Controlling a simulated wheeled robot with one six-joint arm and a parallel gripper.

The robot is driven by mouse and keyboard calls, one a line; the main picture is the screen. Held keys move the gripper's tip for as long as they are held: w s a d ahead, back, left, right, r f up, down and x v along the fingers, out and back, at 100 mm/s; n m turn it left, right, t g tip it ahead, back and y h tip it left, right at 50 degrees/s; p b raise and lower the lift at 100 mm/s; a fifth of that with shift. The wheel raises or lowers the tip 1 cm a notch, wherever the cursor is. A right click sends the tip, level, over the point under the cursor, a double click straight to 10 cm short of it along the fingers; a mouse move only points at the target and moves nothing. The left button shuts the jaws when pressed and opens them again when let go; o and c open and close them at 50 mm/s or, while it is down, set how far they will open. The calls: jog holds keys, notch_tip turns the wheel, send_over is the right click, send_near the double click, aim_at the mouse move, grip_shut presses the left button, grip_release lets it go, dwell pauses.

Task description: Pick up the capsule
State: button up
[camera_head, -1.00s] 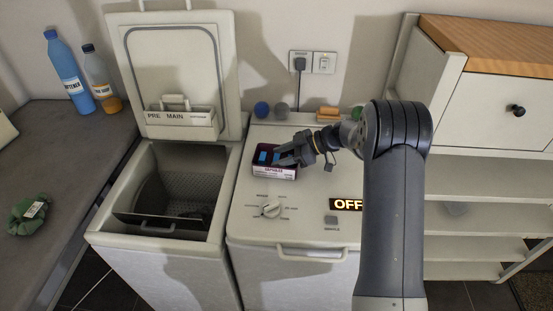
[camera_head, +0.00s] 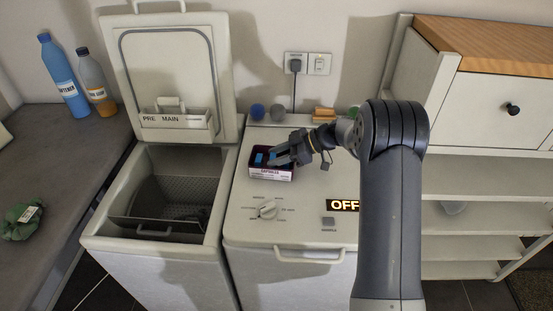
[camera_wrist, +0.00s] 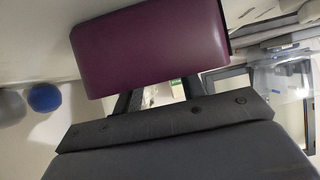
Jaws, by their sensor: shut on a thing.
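The capsule box (camera_head: 271,174), dark purple with a white label on its front, stands open on the closed top of the right-hand machine. Blue capsule shapes (camera_head: 259,157) show inside it. My gripper (camera_head: 274,158) reaches into the box from the right, shut on a capsule that its fingers largely hide in the head view. In the wrist view a purple block-like surface (camera_wrist: 150,48) fills the upper middle and covers my fingertips. I cannot tell whether it is the capsule or the box.
The left machine's drum (camera_head: 180,190) is open, its lid (camera_head: 170,75) raised behind. Small balls (camera_head: 257,111) and a tan block (camera_head: 323,115) stand at the right machine's back. Bottles (camera_head: 62,80) and a green bundle (camera_head: 22,216) are on the left counter. Shelves (camera_head: 480,190) stand at right.

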notch_tip(320, 180, up, 6)
jog(key=b, duration=0.2)
jog(key=s+b, duration=0.4)
jog(key=s, duration=1.4)
jog(key=shift+a, duration=0.3)
